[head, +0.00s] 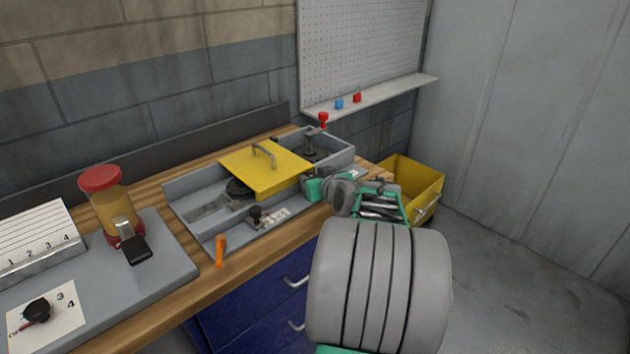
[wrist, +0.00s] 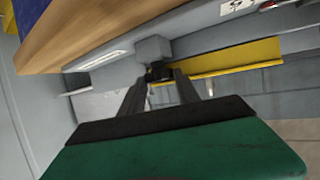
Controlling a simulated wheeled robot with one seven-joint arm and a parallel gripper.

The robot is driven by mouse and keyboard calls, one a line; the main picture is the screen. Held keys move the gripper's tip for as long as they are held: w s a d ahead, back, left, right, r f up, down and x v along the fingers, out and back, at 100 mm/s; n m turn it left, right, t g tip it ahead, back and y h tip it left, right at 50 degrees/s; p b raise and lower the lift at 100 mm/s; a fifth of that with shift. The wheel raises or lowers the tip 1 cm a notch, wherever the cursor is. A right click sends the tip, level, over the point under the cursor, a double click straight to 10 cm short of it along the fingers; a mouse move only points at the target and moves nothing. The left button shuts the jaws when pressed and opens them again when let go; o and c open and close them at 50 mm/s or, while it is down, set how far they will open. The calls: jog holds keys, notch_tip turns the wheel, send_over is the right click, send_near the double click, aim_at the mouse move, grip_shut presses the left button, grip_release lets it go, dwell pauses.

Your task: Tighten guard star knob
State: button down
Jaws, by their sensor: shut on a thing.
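The yellow guard (head: 262,168) with its grey handle lies over the grey machine tray on the bench. It also shows as a yellow strip in the wrist view (wrist: 230,58). My gripper (head: 308,187) is at the front right edge of the tray, beside the guard. In the wrist view its two fingers (wrist: 160,78) close on a small dark knob (wrist: 158,70), which sits against a grey block (wrist: 153,48). I take this to be the star knob; its shape is mostly hidden by the fingers. In the head view the knob is hidden by my gripper.
The grey tray (head: 205,222) holds a black knob lever (head: 256,213) and an orange lever (head: 220,250) at its front. A red-lidded jar (head: 106,205) stands left. A yellow bin (head: 425,180) is at right. Blue drawers (head: 262,300) are below.

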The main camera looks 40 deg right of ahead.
dwell(0.3)
jog(key=c, duration=0.9)
grip_release()
jog(key=n+y+p, duration=0.2)
jog(key=shift+s+d+r+y, duration=0.1)
jog(key=shift+d+y, duration=0.3)
jog(key=n+y+p, duration=0.1)
jog(key=n+y, duration=0.1)
jog(key=n+y+p, duration=0.2)
jog(key=shift+d, duration=0.35)
jog(key=f+b+v, duration=0.1)
jog(key=v, duration=0.6)
jog(key=shift+s+d+f+m+g+h+b, duration=0.2)
jog(key=shift+s+d+f+m+h, duration=0.65)
jog(key=shift+m, duration=0.6)
jog(key=shift+s+d+f+m+g+h+b, duration=0.2)
jog(key=shift+s+d+f+m+h, duration=0.3)
jog(key=shift+d+f+m+h, duration=0.7)
jog(key=shift+s+d+f+m+g+h+b, duration=0.15)
jog(key=shift+s+d+f+m+h, duration=0.5)
jog(key=shift+f+m, duration=0.8)
